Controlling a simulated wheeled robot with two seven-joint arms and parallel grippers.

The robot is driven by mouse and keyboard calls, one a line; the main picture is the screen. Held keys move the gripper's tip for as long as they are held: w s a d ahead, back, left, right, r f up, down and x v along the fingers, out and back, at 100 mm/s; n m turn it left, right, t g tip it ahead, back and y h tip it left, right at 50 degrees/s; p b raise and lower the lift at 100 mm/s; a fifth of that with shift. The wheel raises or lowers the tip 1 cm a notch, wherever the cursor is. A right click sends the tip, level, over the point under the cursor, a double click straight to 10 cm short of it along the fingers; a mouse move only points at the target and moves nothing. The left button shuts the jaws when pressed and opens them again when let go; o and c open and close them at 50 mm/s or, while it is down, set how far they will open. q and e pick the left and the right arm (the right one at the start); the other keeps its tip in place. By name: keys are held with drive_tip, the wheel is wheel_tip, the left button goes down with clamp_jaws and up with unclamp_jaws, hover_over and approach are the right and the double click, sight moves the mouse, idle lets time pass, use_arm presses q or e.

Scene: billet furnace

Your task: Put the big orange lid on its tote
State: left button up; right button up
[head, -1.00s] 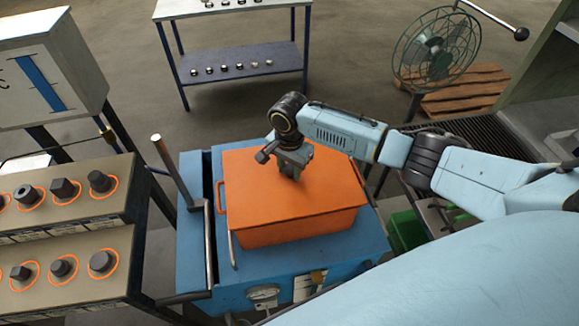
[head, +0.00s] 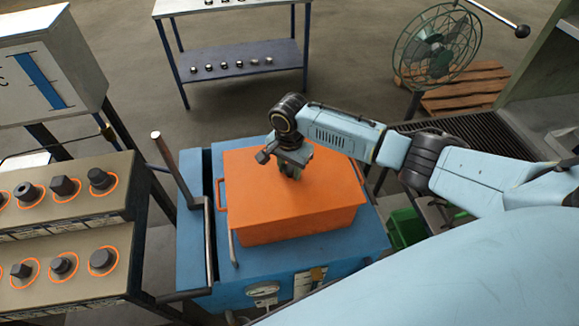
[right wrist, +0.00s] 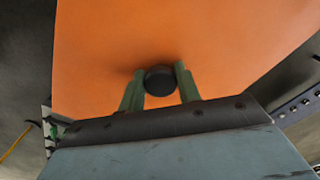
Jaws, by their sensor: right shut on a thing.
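The big orange lid (head: 325,190) lies flat over the top of the orange tote (head: 300,226), covering its opening. Any small gap between lid and tote is too small to tell. The tote stands on a blue cart (head: 370,238). My right gripper (head: 289,172) points down at the middle of the lid. In the right wrist view its green fingers (right wrist: 160,88) are shut on the lid's dark round knob (right wrist: 160,80), with the orange lid filling the picture beyond. My left gripper is not in view.
A grey rack with dark fittings in orange rings (head: 62,265) stands at the left. The cart's metal handle (head: 176,168) rises beside the tote. A table with small parts (head: 240,62) is at the back, and a green fan (head: 437,48) and wooden pallet (head: 465,92) are at back right.

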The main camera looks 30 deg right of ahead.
drive_tip(key=o, duration=1.2)
drive_tip(key=shift+r, duration=0.15)
wheel_tip(320, 180, up, 13)
drive_tip(key=shift+r, duration=0.1)
